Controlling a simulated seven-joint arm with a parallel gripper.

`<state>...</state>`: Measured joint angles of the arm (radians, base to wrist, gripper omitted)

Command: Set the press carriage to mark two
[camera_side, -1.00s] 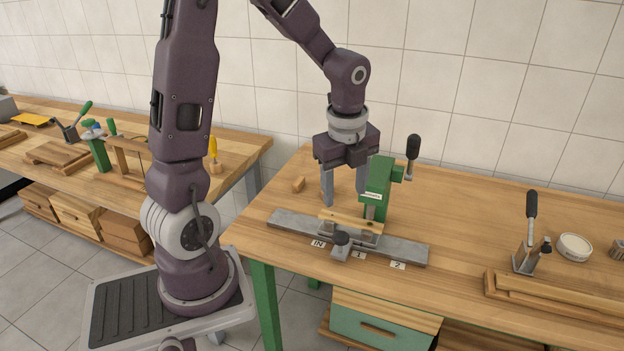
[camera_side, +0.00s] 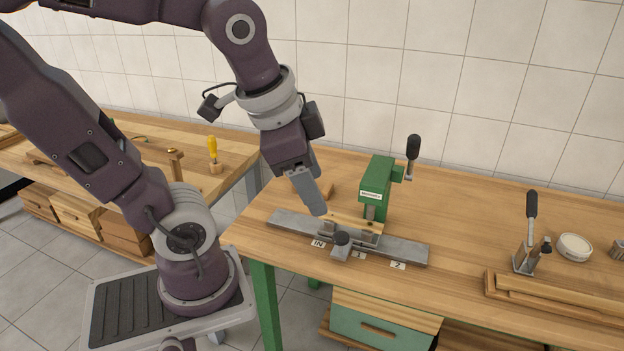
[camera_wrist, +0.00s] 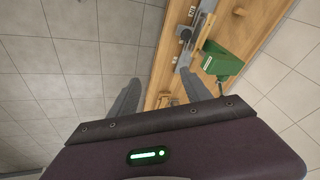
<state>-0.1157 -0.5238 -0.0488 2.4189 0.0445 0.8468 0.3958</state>
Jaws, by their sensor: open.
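The press carriage (camera_side: 354,226) holds a light wooden bar and sits on a grey metal rail (camera_side: 405,250) on the bench. Its dark round knob (camera_side: 342,238) faces the front edge, between the IN label (camera_side: 319,244) and the mark 1 label (camera_side: 360,255). The mark 2 label (camera_side: 398,266) is farther right. The green press (camera_side: 376,182) stands over the carriage, with a black-handled lever (camera_side: 413,148). My gripper (camera_side: 316,208) is tilted above the rail's left part, apart from the knob. In the wrist view its two fingers (camera_wrist: 160,92) are spread and empty; the knob (camera_wrist: 185,34) shows beyond them.
A small wooden block (camera_side: 327,190) lies behind the rail, partly hidden by my gripper. At the right are a toggle clamp (camera_side: 527,250), a white round tub (camera_side: 574,247) and a wooden frame (camera_side: 550,295). The bench between the press and the clamp is clear.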

